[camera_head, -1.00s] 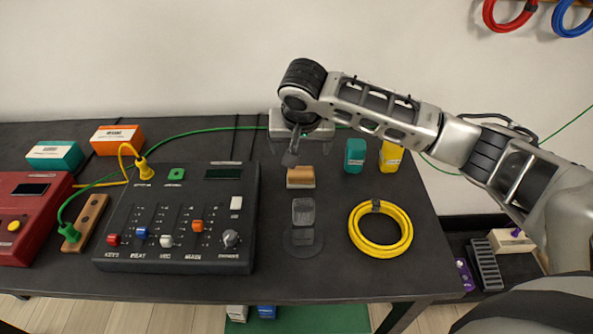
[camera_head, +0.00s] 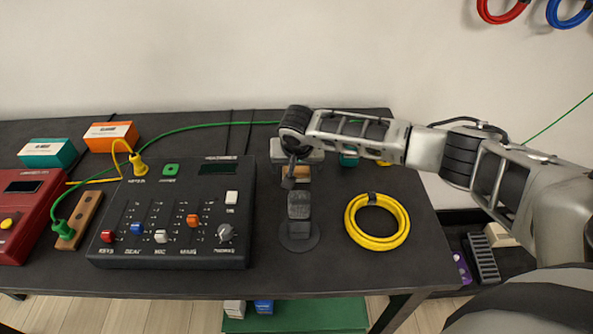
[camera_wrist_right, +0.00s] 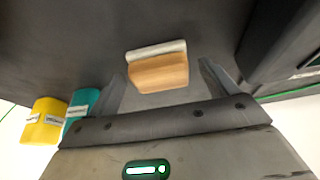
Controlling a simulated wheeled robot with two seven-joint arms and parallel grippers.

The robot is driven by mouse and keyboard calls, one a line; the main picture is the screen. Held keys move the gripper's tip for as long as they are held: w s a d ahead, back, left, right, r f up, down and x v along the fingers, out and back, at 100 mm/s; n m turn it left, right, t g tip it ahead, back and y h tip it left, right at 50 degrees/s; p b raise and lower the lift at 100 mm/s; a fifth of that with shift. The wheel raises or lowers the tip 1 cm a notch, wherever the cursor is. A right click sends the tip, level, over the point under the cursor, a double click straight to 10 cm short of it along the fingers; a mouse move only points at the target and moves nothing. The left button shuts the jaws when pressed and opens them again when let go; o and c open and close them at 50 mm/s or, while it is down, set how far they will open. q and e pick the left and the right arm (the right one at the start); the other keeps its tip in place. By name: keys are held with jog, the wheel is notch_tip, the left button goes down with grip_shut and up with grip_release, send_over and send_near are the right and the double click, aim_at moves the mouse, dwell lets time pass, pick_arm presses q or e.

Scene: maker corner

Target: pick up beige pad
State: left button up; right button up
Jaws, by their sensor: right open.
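The beige pad (camera_head: 302,173) is a small tan block on the dark table, partly hidden behind my right gripper in the head view. In the right wrist view the pad (camera_wrist_right: 158,74) shows a wood-coloured body with a pale grey layer along one long side. My right gripper (camera_head: 289,180) points down at the pad from above. In the right wrist view my right gripper (camera_wrist_right: 165,80) is open, one finger on each side of the pad, with gaps on both sides. The pad is not gripped. My left gripper is not in view.
A black mixer panel (camera_head: 215,255) stands left of the pad. A dark stand (camera_head: 299,235) is in front of it, and a yellow cable coil (camera_head: 377,243) lies to the right. Teal (camera_wrist_right: 80,105) and yellow (camera_wrist_right: 44,120) boxes stand nearby. Bare table lies around the coil.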

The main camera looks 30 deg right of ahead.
aim_at(297, 167)
jog(key=c, duration=1)
jog(key=shift+r, duration=0.1)
notch_tip(297, 167, up, 10)
